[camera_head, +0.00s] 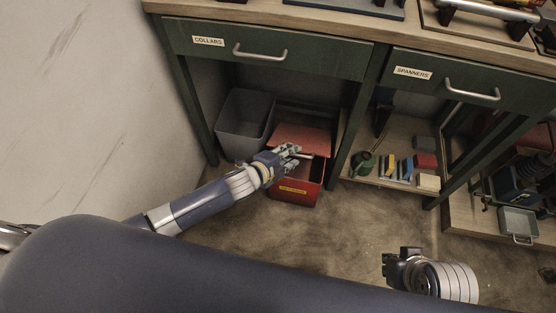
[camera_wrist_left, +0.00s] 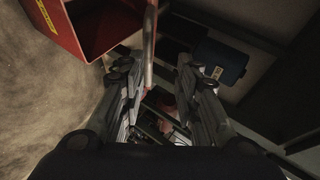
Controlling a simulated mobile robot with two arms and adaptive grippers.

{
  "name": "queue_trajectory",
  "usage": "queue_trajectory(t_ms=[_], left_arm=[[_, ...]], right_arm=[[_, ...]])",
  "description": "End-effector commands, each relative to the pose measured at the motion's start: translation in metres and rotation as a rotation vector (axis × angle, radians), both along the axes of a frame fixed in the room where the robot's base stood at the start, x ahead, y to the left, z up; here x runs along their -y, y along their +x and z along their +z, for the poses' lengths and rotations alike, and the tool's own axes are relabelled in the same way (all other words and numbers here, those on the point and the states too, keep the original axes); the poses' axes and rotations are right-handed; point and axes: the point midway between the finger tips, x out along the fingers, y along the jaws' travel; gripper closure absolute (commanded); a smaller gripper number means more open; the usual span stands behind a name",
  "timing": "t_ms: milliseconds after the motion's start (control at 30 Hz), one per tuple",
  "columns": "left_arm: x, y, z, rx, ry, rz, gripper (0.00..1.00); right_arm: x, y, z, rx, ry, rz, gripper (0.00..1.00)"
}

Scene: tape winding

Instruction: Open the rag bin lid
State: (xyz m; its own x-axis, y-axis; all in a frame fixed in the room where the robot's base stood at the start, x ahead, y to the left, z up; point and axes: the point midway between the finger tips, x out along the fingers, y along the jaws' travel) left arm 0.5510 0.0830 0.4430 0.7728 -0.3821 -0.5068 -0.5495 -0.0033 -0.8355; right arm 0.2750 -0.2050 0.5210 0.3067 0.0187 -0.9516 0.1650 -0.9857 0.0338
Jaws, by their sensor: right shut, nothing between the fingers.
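The red rag bin (camera_head: 297,193) stands on the floor under the bench, with a yellow label on its front. Its red lid (camera_head: 300,136) is raised and tilted back, and the dark inside shows below it. The bin (camera_wrist_left: 108,28) also shows at the upper left of the left wrist view, open. My left gripper (camera_head: 291,153) is at the lid's front edge, by a pale bar. In the left wrist view the fingers are spread, with the bar (camera_wrist_left: 150,55) between them and a gap visible. My right gripper (camera_head: 388,270) is shut and empty above the floor.
A grey open bin (camera_head: 243,125) stands left of the red bin. Green bench legs flank the space. To the right, a low shelf (camera_head: 385,182) holds a green can (camera_head: 363,162) and several coloured blocks. Drawers with handles hang above. The floor in front is clear.

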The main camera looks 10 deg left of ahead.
Motion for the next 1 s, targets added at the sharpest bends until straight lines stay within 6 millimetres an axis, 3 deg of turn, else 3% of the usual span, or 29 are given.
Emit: queue_trajectory(t_ms=[200,400,1000], left_arm=[[-0.015,-0.030,0.018,-0.001,0.003,-0.001,0.70],[-0.024,-0.045,0.029,-0.001,0.003,0.002,0.70],[-0.025,-0.049,0.032,-0.001,0.002,0.001,0.70]], right_arm=[[0.000,0.000,0.000,-0.001,0.000,0.000,1.00],[0.000,0.000,0.000,-0.001,0.000,0.000,1.00],[0.000,-0.001,0.000,-0.002,-0.001,0.001,1.00]])
